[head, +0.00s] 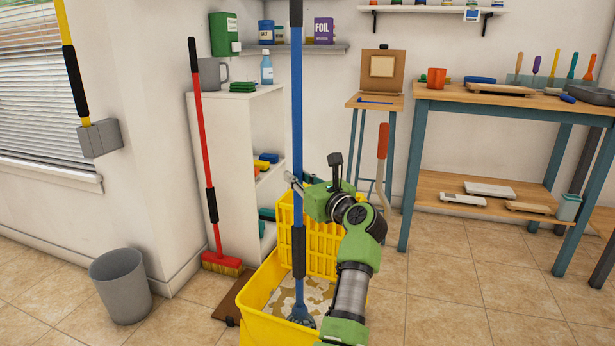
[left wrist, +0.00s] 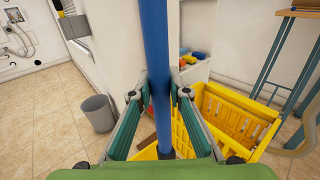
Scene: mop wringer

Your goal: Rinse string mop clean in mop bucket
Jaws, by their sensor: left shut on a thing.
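The string mop (head: 297,110) stands nearly upright, with a blue handle and black grip sleeves. Its blue head is low inside the yellow mop bucket (head: 258,318), over whitish, murky-looking contents; the strings cannot be made out clearly. My left gripper (head: 294,184) is shut on the handle above the bucket. The left wrist view shows the blue handle (left wrist: 155,60) between the two green-and-grey fingers. The yellow wringer (head: 322,240) sits at the bucket's back, with a red-gripped lever (head: 382,142) rising at its right. My right gripper is in no view.
A red broom (head: 202,130) leans by a white shelf unit (head: 238,130) behind the bucket. A grey bin (head: 122,285) stands left. A workbench (head: 480,97) and a stool (head: 360,103) are at the back right. The tiled floor right of the bucket is clear.

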